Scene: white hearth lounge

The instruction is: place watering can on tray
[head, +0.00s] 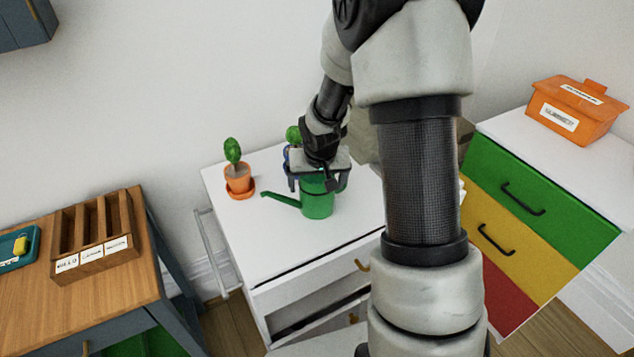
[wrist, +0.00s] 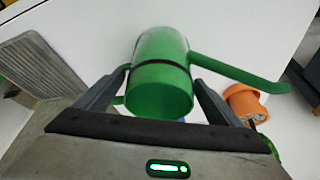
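The green watering can (head: 317,202) stands upright on the white cabinet top (head: 265,245), its spout pointing left in the head view. In the wrist view the can (wrist: 160,85) lies between my two fingers, with its spout to the right and a dark band around it. My gripper (head: 318,182) is over the can from above. Its fingers, seen around the gripper (wrist: 155,90) in the wrist view, are apart, with small gaps to the can's sides. A teal tray-like item (head: 12,258) with a yellow thing on it is at the far left on the wooden table; I cannot tell if it is the tray.
A potted cactus (head: 238,180) stands left of the can; another plant (head: 293,135) is partly hidden behind my gripper. A wooden sorter (head: 98,240) sits on the wooden table (head: 105,300). An orange box (head: 575,112) tops the coloured drawers (head: 540,215). The cabinet's front left is clear.

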